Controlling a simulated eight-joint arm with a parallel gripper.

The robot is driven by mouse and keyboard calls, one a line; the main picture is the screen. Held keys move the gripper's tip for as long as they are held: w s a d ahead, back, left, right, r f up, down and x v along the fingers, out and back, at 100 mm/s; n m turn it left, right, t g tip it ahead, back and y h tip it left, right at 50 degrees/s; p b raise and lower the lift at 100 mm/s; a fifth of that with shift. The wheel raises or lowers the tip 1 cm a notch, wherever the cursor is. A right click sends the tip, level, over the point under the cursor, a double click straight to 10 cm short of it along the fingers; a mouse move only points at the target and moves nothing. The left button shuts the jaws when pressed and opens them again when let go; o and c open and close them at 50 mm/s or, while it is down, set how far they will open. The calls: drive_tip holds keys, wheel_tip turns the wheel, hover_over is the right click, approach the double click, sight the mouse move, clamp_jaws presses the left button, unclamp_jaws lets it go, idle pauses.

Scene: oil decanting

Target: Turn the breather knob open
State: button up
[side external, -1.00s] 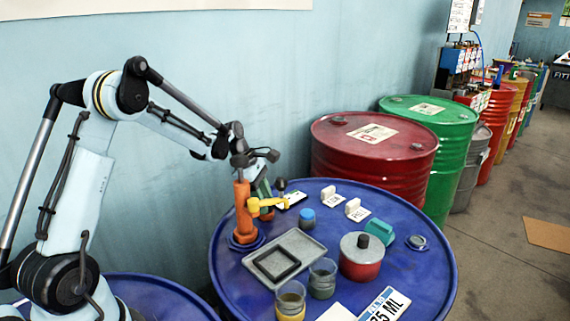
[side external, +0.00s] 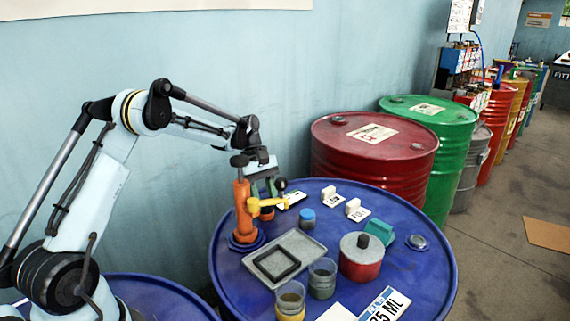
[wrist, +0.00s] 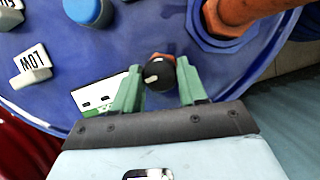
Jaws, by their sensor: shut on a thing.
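The breather knob (wrist: 160,73) is black and round with a white pointer mark, seen in the wrist view between my fingers. Something orange shows behind it. In the side view a dark knob (side external: 281,184) stands at the back of the blue drum top, beside my gripper (side external: 266,186). My gripper (wrist: 159,88) has green fingers, one on each side of the knob, and is shut on it. The exact contact is hard to see in both views.
An orange post (side external: 242,208) with a yellow lever (side external: 267,203) stands close to my gripper. A white card (side external: 293,199) lies nearby. The blue drum (side external: 425,268) also carries a grey tray (side external: 305,245), jars, a red pot (side external: 360,262) and a blue cap (side external: 307,214).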

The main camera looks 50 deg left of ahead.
idle(0.4)
drive_tip(key=o, duration=1.1)
drive_tip(key=shift+c, duration=0.2)
drive_tip(key=v, duration=1.2)
drive_tip(key=shift+w+d+r, duration=0.1)
